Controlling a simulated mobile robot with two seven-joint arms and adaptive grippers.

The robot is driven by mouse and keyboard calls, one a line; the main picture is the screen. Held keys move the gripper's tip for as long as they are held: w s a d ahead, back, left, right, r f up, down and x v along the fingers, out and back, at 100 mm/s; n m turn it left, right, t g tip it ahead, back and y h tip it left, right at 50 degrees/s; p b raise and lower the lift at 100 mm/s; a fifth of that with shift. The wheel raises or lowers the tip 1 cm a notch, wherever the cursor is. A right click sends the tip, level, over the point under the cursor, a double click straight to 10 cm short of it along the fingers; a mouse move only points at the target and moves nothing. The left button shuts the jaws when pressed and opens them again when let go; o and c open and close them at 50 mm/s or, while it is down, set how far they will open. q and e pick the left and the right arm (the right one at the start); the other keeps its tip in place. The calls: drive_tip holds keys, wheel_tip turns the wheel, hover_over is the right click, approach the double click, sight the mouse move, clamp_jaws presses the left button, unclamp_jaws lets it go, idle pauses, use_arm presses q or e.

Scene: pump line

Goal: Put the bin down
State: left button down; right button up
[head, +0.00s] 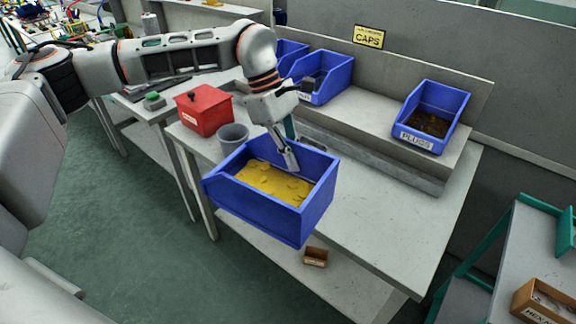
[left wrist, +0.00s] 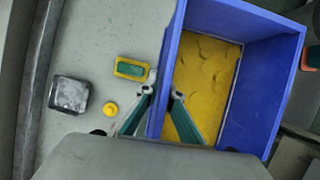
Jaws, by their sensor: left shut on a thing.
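The blue bin (head: 262,216) holds yellow flat pieces (head: 273,183) and hangs over the front edge of the grey bench (head: 378,218) in the head view. My left gripper (head: 291,160) is shut on the bin's far wall. In the left wrist view the left gripper's fingers (left wrist: 163,94) straddle the wall of the bin (left wrist: 268,82), one inside and one outside. The bin's underside is hidden, so I cannot tell whether it touches the bench. My right gripper is not in view.
A red box (head: 205,110) and a grey cup (head: 233,138) stand left of the bin. Blue bins, one labelled PLUGS (head: 418,138), sit on the raised shelf behind. The bench's right part is clear. A small brown box (head: 315,257) lies on the lower shelf.

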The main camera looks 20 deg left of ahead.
use_arm(q)
drive_tip(key=w+d+r+n+t+y+b, duration=0.1)
drive_tip(key=w+d+r+n+t+b, duration=0.25)
drive_tip(key=n, duration=0.85)
wheel_tip(320, 180, up, 3)
drive_tip(key=n+t+y, duration=0.2)
drive_tip(key=n+y, duration=0.3)
drive_tip(key=n, duration=0.8)
hover_over(342, 206)
drive_tip(key=shift+n, duration=0.3)
wheel_tip(342, 206, down, 19)
drive_tip(key=shift+w+f+p, duration=0.15)
drive_tip(key=shift+p, duration=0.15)
drive_tip(key=c, duration=2.6)
unclamp_jaws()
drive_tip(key=shift+f, duration=0.2)
drive_tip(key=o, duration=0.4)
drive_tip(key=shift+r, duration=0.15)
